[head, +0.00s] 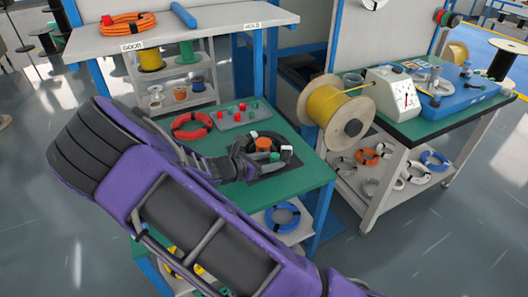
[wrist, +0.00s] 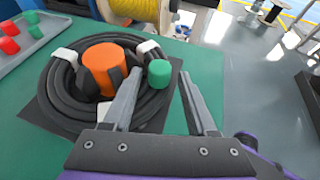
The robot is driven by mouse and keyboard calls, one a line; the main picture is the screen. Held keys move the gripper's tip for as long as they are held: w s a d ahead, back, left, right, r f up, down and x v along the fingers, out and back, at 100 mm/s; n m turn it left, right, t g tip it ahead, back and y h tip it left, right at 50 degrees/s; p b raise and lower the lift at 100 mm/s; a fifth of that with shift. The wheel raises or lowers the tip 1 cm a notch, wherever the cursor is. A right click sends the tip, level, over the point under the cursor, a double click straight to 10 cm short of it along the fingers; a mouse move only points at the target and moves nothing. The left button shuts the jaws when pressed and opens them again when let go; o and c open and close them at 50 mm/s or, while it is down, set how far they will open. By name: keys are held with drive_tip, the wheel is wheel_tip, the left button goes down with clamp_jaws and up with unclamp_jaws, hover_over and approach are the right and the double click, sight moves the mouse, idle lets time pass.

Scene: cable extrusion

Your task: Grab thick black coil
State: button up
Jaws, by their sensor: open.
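The thick black coil (head: 286,155) lies on a dark square mat on the green table top. It also shows in the wrist view (wrist: 62,100), with white ties around it and an orange cylinder (wrist: 104,66) in its middle. My gripper (wrist: 160,74) is open at the coil's right side in the wrist view. The left finger is over the coil's band and the right finger is outside it, over the green table. A green cylinder (wrist: 159,73) shows between the fingertips. I cannot tell whether either finger touches the coil. In the head view my gripper (head: 246,162) reaches the coil's left side.
A red coil (head: 191,125) and a grey tray (head: 232,117) with red and green pieces lie behind on the same table. A large yellow cable spool (head: 338,110) stands at the right. A raised shelf (head: 180,38) is at the back. Green table is bare beside my right finger.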

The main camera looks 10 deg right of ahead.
drive_tip(key=shift+w+d+f, duration=0.15)
drive_tip(key=shift+d, duration=0.05)
clamp_jaws()
idle(0.5)
